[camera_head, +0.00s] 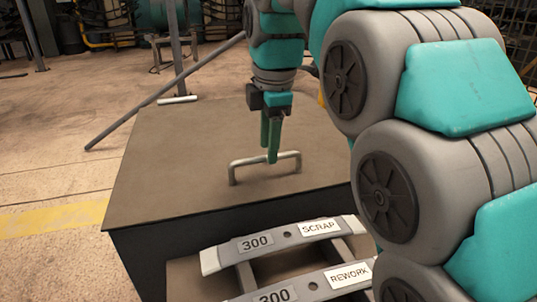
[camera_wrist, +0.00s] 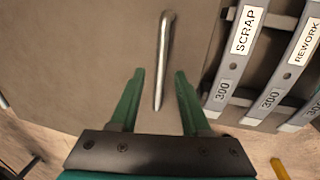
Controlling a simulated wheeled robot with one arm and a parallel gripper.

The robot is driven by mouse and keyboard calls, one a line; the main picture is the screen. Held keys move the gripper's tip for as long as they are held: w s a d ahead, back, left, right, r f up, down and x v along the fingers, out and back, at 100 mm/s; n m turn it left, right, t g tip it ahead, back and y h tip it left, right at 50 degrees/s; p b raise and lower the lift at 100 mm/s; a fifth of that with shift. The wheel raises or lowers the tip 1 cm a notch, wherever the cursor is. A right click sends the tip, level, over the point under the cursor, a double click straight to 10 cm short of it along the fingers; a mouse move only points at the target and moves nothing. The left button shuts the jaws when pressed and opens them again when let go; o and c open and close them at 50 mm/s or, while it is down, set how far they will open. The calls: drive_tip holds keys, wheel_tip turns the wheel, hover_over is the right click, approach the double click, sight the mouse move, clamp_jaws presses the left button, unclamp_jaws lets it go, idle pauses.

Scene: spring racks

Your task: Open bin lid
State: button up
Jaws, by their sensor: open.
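The bin is a large dark box with a flat brown lid (camera_head: 170,170), lying closed. A metal bar handle (camera_head: 265,158) stands up from the lid. Neither finger visibly touches the bar. The exact height of the fingertips against the bar is hard to tell.
Grey rack bars with labels SCRAP (camera_head: 318,227) and REWORK (camera_head: 349,275) stand right in front of the bin. A slanted pole (camera_head: 165,90) passes behind the lid's left side. Open floor (camera_head: 60,140) lies to the left.

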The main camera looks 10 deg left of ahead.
drive_tip(key=shift+w+a+f, duration=0.1)
drive_tip(key=shift+w+f, duration=0.05)
drive_tip(key=shift+f, duration=0.6)
drive_tip(key=shift+c, duration=0.4)
clamp_jaws()
idle(0.5)
